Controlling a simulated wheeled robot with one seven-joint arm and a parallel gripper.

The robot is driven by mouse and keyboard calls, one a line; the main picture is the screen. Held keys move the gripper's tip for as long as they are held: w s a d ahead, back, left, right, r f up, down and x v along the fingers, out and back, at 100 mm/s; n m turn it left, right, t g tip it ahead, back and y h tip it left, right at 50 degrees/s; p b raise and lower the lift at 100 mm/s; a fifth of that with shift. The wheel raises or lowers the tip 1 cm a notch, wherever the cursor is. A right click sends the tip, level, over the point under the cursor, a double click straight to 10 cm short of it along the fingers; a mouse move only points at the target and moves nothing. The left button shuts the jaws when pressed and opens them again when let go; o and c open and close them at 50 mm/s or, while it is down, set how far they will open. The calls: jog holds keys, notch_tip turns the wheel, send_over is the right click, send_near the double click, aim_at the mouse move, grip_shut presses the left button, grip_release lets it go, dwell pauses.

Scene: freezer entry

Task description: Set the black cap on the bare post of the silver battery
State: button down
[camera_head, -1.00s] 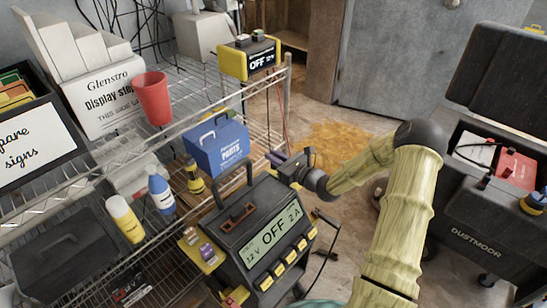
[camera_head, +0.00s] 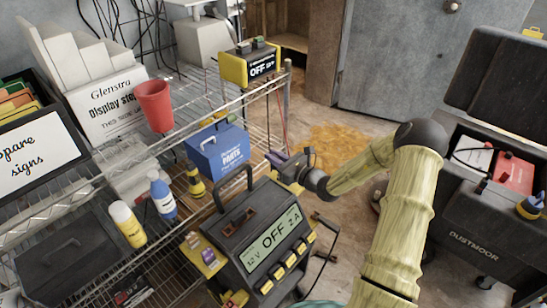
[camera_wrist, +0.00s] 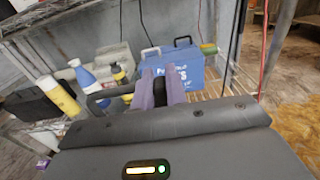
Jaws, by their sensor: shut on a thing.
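My gripper (camera_head: 277,160) is at the shelf's front edge, beside the blue parts box. In the wrist view, its two purple fingers (camera_wrist: 160,92) are shut on a small dark thing (camera_wrist: 160,86), which looks like the black cap; the fingers hide most of it. The silver battery (camera_head: 473,154) sits in the open compartment of the dark Dustmoor machine at the right, left of a red battery (camera_head: 514,172). A black cable lies over the silver battery. Its posts are too small to make out. My gripper is well to the left of it.
A dark charger (camera_head: 266,240) with an OFF display stands below my gripper. The wire shelf (camera_head: 110,225) holds a blue box (camera_head: 219,152), bottles and a red cup (camera_head: 154,106). Open floor (camera_head: 345,150) lies between shelf and machine (camera_head: 470,225), whose lid (camera_head: 500,70) is raised.

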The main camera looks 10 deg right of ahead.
jog(key=p, duration=0.1)
jog(key=r+p, duration=0.1)
jog(key=p, duration=0.1)
jog(key=shift+s+r, duration=0.25)
jog(key=shift+s, duration=0.05)
jog(key=s+r+m+t+h+p, duration=0.3)
jog(key=s+r+m+h+p, duration=0.4)
jog(key=p, duration=2.6)
jog(key=s+r+h, duration=0.3)
jog(key=s+r, duration=0.4)
jog(key=shift+s+a+r+h+p, duration=0.15)
jog(key=shift+a+r+h+p, duration=0.15)
jog(key=shift+r+p, duration=0.1)
